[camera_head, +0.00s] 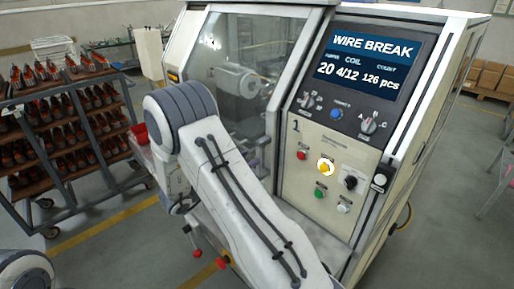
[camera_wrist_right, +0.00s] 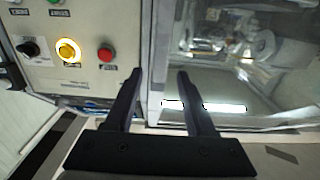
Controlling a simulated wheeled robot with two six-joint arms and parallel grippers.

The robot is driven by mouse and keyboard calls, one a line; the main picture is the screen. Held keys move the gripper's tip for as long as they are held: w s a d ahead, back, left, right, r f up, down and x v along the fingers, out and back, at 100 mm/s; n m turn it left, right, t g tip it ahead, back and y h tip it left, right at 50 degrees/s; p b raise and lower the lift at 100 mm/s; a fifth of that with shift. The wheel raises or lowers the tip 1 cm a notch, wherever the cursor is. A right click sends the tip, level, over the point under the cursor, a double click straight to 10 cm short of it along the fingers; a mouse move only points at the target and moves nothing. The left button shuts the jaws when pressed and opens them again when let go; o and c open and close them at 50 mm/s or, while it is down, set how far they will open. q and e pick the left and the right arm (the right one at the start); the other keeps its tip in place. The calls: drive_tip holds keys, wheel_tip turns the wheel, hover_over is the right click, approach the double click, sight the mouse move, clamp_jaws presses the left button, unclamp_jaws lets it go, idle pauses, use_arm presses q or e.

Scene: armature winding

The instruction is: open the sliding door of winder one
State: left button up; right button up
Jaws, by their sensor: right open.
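Winder one (camera_head: 340,150) stands ahead, with a "1" on its panel. Its sliding door (camera_head: 225,45) is a clear pane in a light frame, left of the control panel, and appears shut across the winding chamber. My right arm covers its lower part. In the right wrist view, the door's glass (camera_wrist_right: 235,105) is at right. My right gripper (camera_wrist_right: 160,74) is open, its two dark fingers on either side of the upright strip between panel and glass. I cannot tell whether they touch anything, and no handle shows clearly. My left gripper is out of view.
The screen (camera_head: 364,64) reads WIRE BREAK. A lit yellow button (camera_head: 326,167) and a red button (camera_head: 301,155) are on the panel; both also show in the wrist view. A rack (camera_head: 75,85) of armatures stands at left.

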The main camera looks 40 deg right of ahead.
sight(258, 154)
drive_tip(key=d+p, duration=0.1)
drive_tip(key=d, duration=0.3)
drive_tip(key=shift+w+d+r+p, duration=0.1)
drive_tip(key=shift+d+r+p, duration=0.1)
drive_tip(key=shift+p, duration=0.1)
drive_tip(key=shift+d+f, duration=0.2)
drive_tip(key=shift+d, duration=0.35)
clamp_jaws()
idle(0.7)
